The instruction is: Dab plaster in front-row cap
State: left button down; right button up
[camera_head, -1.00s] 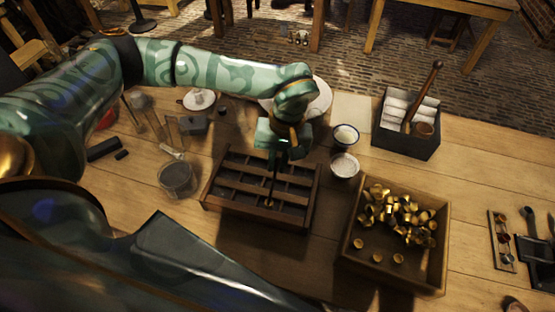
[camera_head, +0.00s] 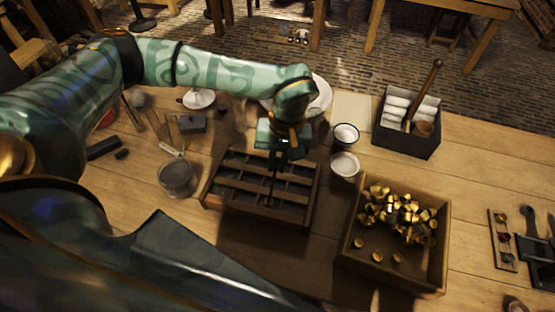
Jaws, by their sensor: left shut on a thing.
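My left gripper (camera_head: 281,151) is shut on a thin dark tool (camera_head: 272,181) that points down over the wooden tray with compartments (camera_head: 232,205). The tool's lower end is near the tray's front row. Whether it touches anything there is too dark and small to tell. A cap in the front row cannot be made out clearly now. Two small round bowls stand right of the tray: a dark-rimmed one with pale contents (camera_head: 345,135) and a pale one (camera_head: 344,165) nearer the tray. I cannot tell which holds plaster. My right gripper is not in view.
A wooden box (camera_head: 350,262) of brass caps (camera_head: 398,211) stands right of the tray. A dark box (camera_head: 408,146) with white rolls and a wooden-handled tool is behind it. A glass jar (camera_head: 177,178) stands left of the tray. Table in front of the tray is clear.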

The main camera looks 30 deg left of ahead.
pick_arm(q)
jog(key=shift+r, duration=0.15)
dwell(0.4)
jog(key=shift+r+p, duration=3.25)
jog(key=shift+r, duration=0.45)
jog(key=shift+f, duration=0.1)
